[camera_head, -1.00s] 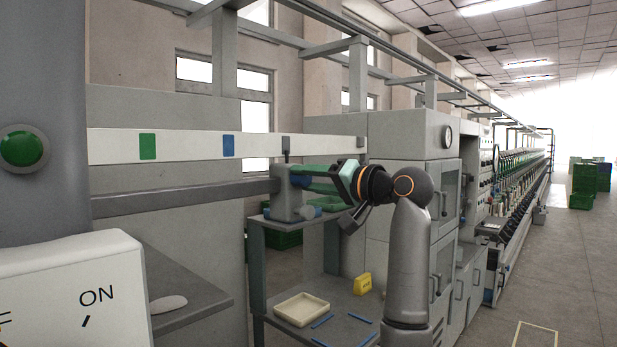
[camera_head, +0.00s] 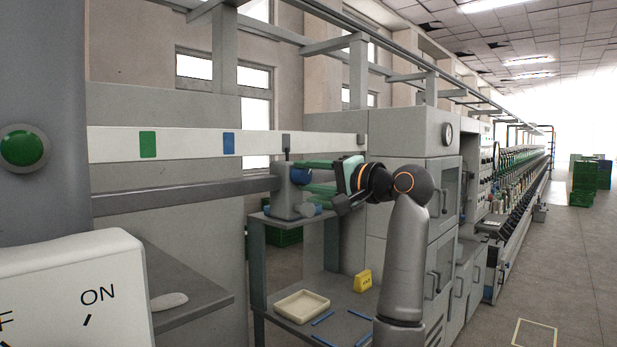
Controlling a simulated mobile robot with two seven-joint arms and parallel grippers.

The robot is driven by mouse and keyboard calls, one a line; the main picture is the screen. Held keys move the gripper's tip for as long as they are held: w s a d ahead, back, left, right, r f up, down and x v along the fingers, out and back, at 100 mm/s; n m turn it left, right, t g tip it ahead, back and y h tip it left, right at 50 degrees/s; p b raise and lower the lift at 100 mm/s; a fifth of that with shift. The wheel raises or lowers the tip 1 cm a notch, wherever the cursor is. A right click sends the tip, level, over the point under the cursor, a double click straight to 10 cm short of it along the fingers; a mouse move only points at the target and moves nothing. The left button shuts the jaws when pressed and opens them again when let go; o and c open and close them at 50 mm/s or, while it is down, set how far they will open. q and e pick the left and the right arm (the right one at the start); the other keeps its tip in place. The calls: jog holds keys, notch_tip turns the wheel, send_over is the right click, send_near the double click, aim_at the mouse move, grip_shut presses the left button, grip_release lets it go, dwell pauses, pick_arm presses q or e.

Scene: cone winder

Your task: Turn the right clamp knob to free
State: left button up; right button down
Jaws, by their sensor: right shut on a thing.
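The right clamp is a grey block (camera_head: 283,193) at the right end of the long grey bar. Its blue knob (camera_head: 300,176) faces right and is partly hidden by fingers. My right gripper (camera_head: 305,176) reaches in from the right, its two green fingers one above the other. It is shut on the blue knob. The knob's exact turn angle cannot be read. My left gripper is not in view.
A grey shelf stand (camera_head: 257,270) under the clamp carries a cream tray (camera_head: 301,307), blue rods and a yellow block (camera_head: 363,281). A white ON switch box (camera_head: 70,290) fills the lower left. Grey cabinets (camera_head: 408,135) stand behind my right arm.

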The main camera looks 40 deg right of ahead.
jog(key=shift+c, duration=1.9)
grip_release()
jog(key=shift+s+d+b, duration=0.1)
jog(key=shift+s+b, duration=0.2)
jog(key=shift+s, duration=0.2)
jog(key=s+b, duration=0.3)
jog(key=s, duration=0.8)
jog(key=shift+s+d, duration=0.3)
jog(key=shift+d, duration=0.15)
